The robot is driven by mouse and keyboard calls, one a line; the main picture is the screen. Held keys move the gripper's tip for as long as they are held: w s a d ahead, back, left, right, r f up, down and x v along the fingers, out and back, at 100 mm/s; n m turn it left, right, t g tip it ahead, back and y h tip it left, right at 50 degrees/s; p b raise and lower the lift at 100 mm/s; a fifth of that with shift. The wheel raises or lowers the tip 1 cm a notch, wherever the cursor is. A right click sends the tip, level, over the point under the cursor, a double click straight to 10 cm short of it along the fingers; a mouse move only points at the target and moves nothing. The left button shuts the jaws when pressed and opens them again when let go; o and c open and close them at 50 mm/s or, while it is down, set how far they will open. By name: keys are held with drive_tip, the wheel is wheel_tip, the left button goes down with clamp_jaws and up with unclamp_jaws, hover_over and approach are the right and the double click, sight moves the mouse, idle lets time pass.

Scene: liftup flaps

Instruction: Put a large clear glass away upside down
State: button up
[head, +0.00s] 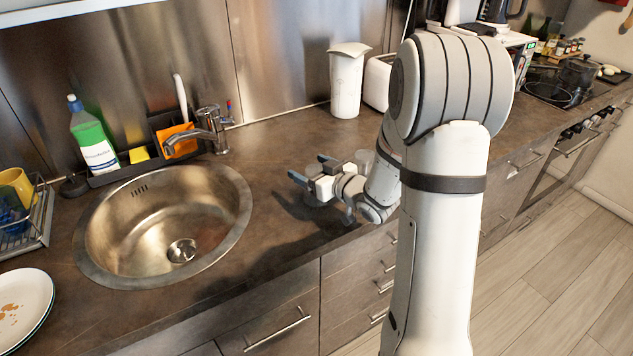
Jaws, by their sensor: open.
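My gripper (312,169) is open above the counter to the right of the sink, its fingers pointing left in the picture. Nothing shows between its fingertips. A faint see-through shape, which looks like a clear glass (362,158), stands on the counter just behind my wrist, partly hidden by my arm. Its size and which way up it is cannot be told. Another faint clear edge shows by the counter's front edge below my wrist, too unclear to name.
The round steel sink (150,222) with its tap (205,130) is at left. A dish rack (28,222) with a yellow mug and stacked plates (22,308) lie further left. A white pitcher (347,82) stands at the back. The counter (275,225) between sink and gripper is clear.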

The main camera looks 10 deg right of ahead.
drive_tip(key=shift+c, duration=0.6)
drive_tip(key=c, duration=1)
drive_tip(key=shift+c, duration=0.2)
